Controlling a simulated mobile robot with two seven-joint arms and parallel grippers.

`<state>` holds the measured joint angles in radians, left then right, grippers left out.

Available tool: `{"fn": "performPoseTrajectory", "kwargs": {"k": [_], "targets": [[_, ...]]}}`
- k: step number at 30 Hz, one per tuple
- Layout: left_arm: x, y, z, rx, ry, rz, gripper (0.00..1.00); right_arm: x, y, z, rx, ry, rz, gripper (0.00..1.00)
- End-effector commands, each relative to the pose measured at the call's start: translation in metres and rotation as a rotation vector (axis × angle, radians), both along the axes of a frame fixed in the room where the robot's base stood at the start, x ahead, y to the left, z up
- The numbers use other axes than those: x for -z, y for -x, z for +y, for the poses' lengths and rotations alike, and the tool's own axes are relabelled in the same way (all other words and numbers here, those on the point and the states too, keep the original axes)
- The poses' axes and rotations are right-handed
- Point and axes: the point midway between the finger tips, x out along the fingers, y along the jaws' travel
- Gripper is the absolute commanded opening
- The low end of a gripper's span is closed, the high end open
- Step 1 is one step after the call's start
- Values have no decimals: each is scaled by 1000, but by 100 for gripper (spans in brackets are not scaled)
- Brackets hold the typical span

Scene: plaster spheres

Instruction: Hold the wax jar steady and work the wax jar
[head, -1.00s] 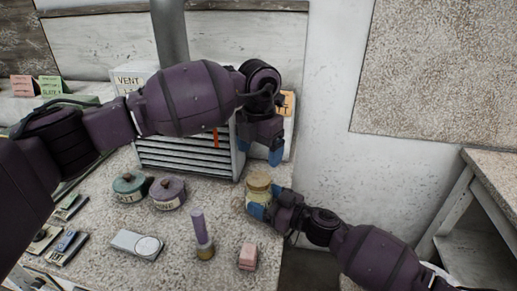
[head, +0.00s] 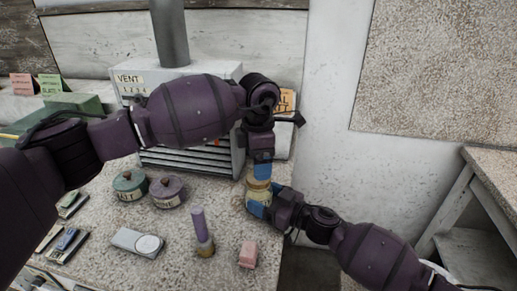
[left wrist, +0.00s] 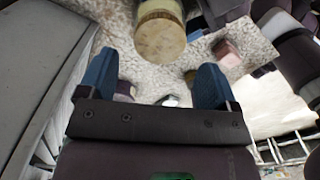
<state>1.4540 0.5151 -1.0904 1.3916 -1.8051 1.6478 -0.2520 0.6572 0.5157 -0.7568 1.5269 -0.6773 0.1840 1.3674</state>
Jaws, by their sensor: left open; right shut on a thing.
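The wax jar (head: 259,192) is a small yellowish jar standing on the speckled counter near its right edge. In the left wrist view its round tan lid (left wrist: 160,36) shows beyond the fingertips. My right gripper (head: 258,207) comes in from the right and is shut on the jar's body, low down. My left gripper (head: 262,167) points down just over the lid, its blue fingers open. In the left wrist view the left gripper (left wrist: 154,78) has nothing between its fingers. Whether the fingers touch the lid is hidden in the head view.
A louvred vent box (head: 190,157) stands behind, partly hidden by my left arm. A teal pot (head: 129,182) and a purple pot (head: 167,191) sit left of the jar.

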Motion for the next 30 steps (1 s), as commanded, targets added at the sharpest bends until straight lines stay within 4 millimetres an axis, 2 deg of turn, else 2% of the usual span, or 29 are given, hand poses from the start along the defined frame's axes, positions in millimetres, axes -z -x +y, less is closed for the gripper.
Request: {"fn": "performPoseTrajectory", "kwargs": {"k": [3,9,22,30], "targets": [[18,0,0,-1,0,2,84,0,0,0,-1,-1,1,7],[39,0,0,-2,1,1,84,0,0,0,-1,-1,1,7],[46,0,0,-2,1,-1,84,0,0,0,-1,-1,1,7],[46,0,0,-2,1,-1,44,0,0,0,-1,-1,1,7]]}}
